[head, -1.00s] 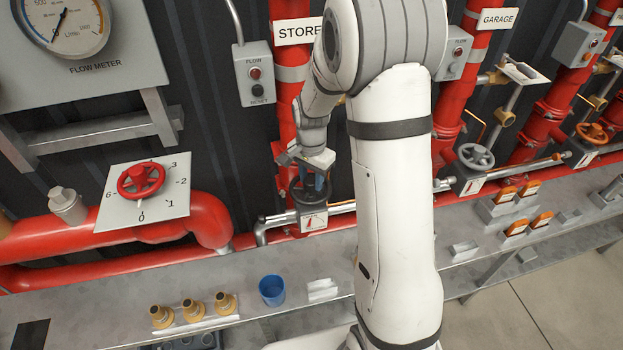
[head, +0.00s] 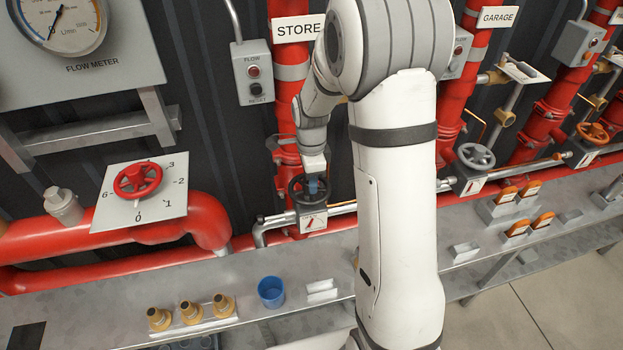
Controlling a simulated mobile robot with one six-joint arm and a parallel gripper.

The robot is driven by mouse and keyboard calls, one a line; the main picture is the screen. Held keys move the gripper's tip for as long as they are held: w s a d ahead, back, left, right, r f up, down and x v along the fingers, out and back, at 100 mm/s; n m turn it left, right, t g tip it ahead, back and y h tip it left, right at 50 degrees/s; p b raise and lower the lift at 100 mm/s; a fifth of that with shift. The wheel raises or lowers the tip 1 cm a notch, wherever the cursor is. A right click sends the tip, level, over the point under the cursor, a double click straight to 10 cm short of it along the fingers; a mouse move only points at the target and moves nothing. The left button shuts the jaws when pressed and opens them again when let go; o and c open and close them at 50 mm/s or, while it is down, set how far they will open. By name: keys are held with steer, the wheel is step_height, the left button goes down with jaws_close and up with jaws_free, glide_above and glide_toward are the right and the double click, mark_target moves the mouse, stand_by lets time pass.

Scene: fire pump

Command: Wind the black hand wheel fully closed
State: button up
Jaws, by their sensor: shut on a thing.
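The black hand wheel (head: 297,191) sits on a grey valve box under the STORE sign, in front of a red upright pipe. The box carries a white plate with a red pointer (head: 311,223).
A red hand wheel (head: 137,180) on a numbered dial plate is at left. A grey wheel (head: 476,156) and an orange wheel (head: 593,133) are at right. Brass fittings (head: 191,312) and a blue cup (head: 271,291) stand on the grey shelf below. The FLOW/RESET box (head: 255,80) hangs above left.

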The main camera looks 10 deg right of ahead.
steer(key=shift+m, duration=0.4)
steer(key=m, duration=0.3)
steer(key=shift+b, duration=0.3)
steer(key=m, duration=0.5)
steer(key=shift+s, duration=0.15)
steer(key=o, duration=1)
steer(key=shift+c, duration=0.2)
